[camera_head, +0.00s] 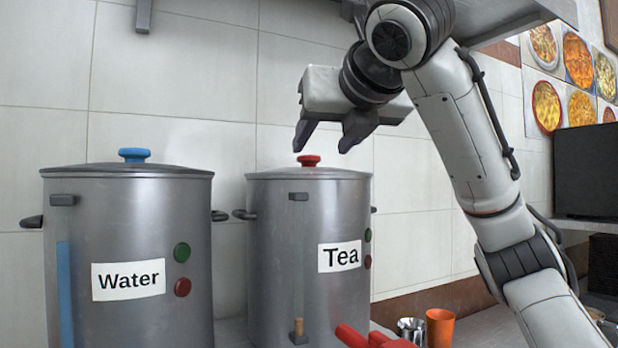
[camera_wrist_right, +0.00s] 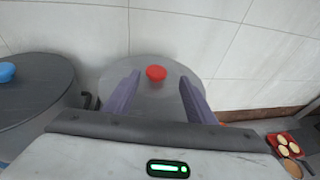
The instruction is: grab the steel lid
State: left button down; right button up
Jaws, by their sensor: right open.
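A steel lid (camera_head: 336,174) with a red knob (camera_head: 309,160) sits on the grey stockpot labelled Tea (camera_head: 309,265). Another steel lid (camera_head: 180,170) with a blue knob (camera_head: 134,154) sits on the stockpot labelled Water (camera_head: 120,240). My right gripper (camera_head: 325,142) is open and empty, pointing down just above the red knob. In the right wrist view, the red knob (camera_wrist_right: 156,73) shows between and beyond the two purple fingers (camera_wrist_right: 155,95), apart from them. My left gripper is not in view.
Red handles (camera_head: 365,337), a metal cup (camera_head: 411,328) and an orange cup (camera_head: 440,327) stand at the lower right of the Tea pot. A tiled wall (camera_head: 190,80) is close behind the pots. A shelf edge (camera_head: 505,25) hangs above my right arm.

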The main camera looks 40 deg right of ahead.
aim_at(308, 162)
jog(key=x, duration=0.4)
jog(key=shift+w+a+f+b, duration=0.15)
jog(key=shift+a+f+b, duration=0.1)
jog(key=shift+a+b, duration=0.1)
jog(key=shift+w+d+f, duration=0.1)
jog(key=shift+w+d, duration=0.25)
jog(key=shift+w, duration=0.1)
jog(key=c, duration=1.2)
jog(key=shift+c, duration=0.2)
